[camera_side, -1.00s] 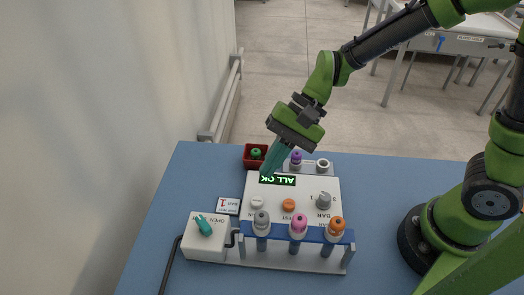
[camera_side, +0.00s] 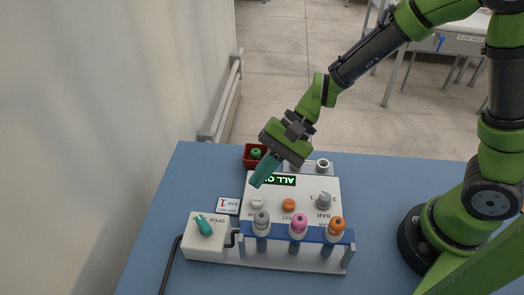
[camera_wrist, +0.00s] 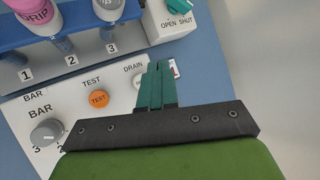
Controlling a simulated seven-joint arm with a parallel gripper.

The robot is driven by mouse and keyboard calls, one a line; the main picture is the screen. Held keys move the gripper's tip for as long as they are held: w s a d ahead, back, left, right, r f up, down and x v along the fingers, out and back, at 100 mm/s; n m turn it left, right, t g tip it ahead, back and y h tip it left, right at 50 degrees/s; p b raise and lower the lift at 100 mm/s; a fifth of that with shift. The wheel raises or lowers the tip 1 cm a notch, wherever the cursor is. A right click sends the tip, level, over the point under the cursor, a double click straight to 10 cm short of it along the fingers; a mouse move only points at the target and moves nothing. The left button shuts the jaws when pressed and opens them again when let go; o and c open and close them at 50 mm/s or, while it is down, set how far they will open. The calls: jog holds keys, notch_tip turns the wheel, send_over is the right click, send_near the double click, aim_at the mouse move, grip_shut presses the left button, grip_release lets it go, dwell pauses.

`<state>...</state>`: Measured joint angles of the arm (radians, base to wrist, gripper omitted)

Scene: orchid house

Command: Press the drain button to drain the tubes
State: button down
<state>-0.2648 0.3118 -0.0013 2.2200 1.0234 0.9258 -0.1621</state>
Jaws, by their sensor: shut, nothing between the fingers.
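The white drain button (camera_side: 257,203) sits at the left of the white control panel (camera_side: 315,187). In the wrist view the button (camera_wrist: 138,82) shows beside its DRAIN label, partly hidden by my fingers. My gripper (camera_side: 257,185) is shut and empty, its teal fingertips tilted down above the panel, just behind the button. The fingertips also show in the wrist view (camera_wrist: 158,66); I cannot see contact. Tubes with grey (camera_side: 261,218), pink (camera_side: 299,223) and orange (camera_side: 336,226) caps stand in the blue rack (camera_side: 315,235). The green display (camera_side: 282,180) is partly covered by my gripper.
An orange TEST button (camera_side: 289,205) and a grey BAR knob (camera_side: 324,199) are on the panel. A white OPEN/SHUT box (camera_side: 197,241) with a teal lever (camera_side: 204,226) stands front left. A red tray (camera_side: 249,163) is behind. The blue table (camera_side: 400,175) is clear at the right.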

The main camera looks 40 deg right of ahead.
aim_at(261, 199)
jog(key=shift+f, duration=2.1)
dwell(0.4)
jog(key=shift+f, duration=0.4)
jog(key=shift+f, duration=0.5)
dwell(0.7)
jog(key=shift+r, duration=0.95)
jog(key=shift+r, duration=0.1)
jog(key=shift+r, duration=2.4)
